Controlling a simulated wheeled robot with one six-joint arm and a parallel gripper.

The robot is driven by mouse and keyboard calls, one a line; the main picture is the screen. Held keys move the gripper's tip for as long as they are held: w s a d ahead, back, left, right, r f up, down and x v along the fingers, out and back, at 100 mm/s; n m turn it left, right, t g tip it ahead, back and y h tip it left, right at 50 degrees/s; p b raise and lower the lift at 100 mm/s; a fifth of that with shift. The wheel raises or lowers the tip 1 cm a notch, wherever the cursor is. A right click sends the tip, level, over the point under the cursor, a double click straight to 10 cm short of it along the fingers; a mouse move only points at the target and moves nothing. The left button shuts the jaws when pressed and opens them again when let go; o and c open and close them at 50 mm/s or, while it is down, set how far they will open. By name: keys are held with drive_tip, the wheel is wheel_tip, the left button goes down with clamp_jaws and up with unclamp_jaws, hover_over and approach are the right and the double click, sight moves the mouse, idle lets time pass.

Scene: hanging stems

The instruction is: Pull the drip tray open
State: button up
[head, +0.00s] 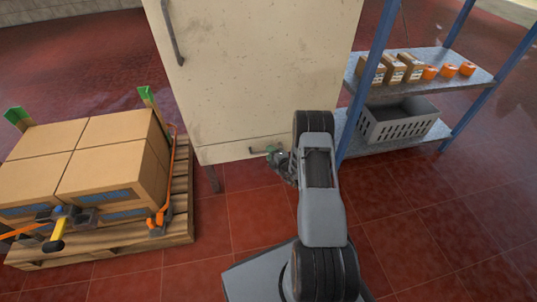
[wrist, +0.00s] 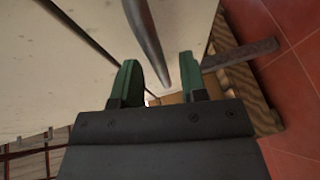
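The drip tray (head: 225,153) is the low cream front along the bottom of the tall cabinet. It sits flush with the cabinet, closed. Its grey bar handle (wrist: 146,38) runs down between my fingers in the wrist view; in the head view my gripper covers part of it. My gripper (head: 272,151) is at the tray front, near its right part. In the wrist view its green fingers (wrist: 157,72) are apart, one on each side of the bar, with gaps showing. Whether either finger touches the bar is not clear.
The cream cabinet (head: 255,70) has an upper door handle (head: 172,35). A pallet (head: 120,238) with cardboard boxes (head: 110,165) stands left. A blue-framed shelf (head: 440,65) with a grey crate (head: 400,122) stands close on the right. Red tiled floor before the cabinet is clear.

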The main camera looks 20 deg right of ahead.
drive_tip(key=shift+x, duration=1.05)
clamp_jaws()
